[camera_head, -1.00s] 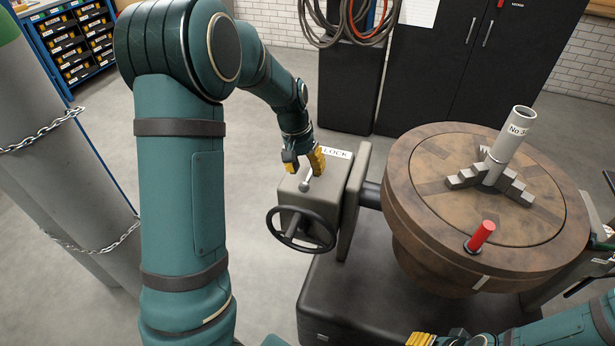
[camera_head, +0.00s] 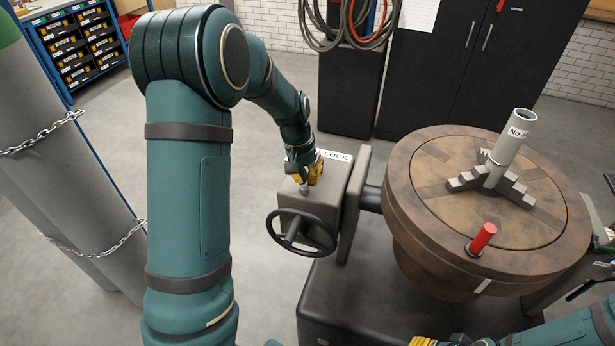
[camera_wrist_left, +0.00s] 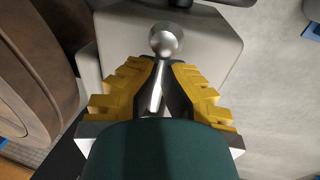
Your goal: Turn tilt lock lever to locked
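The tilt lock lever (camera_head: 304,188) is a small metal lever on top of a grey gearbox (camera_head: 322,205), beside a white label reading LOCK (camera_head: 335,156). In the left wrist view its round metal knob (camera_wrist_left: 166,40) shows just beyond the fingertips, and its bright shaft (camera_wrist_left: 156,88) lies between the fingers. My left gripper (camera_head: 306,176) is down at the lever from above, its yellow fingers (camera_wrist_left: 163,72) closed in around the shaft. The finger pads hide part of the shaft. My right gripper (camera_head: 440,340) shows only in part at the bottom edge.
A black handwheel (camera_head: 301,233) sits on the gearbox's near side. A round brown turntable (camera_head: 420,210) with a red handle (camera_head: 482,238) and an upright pipe (camera_head: 513,140) stands to the right. Chained grey cylinders (camera_head: 60,190) stand at the left.

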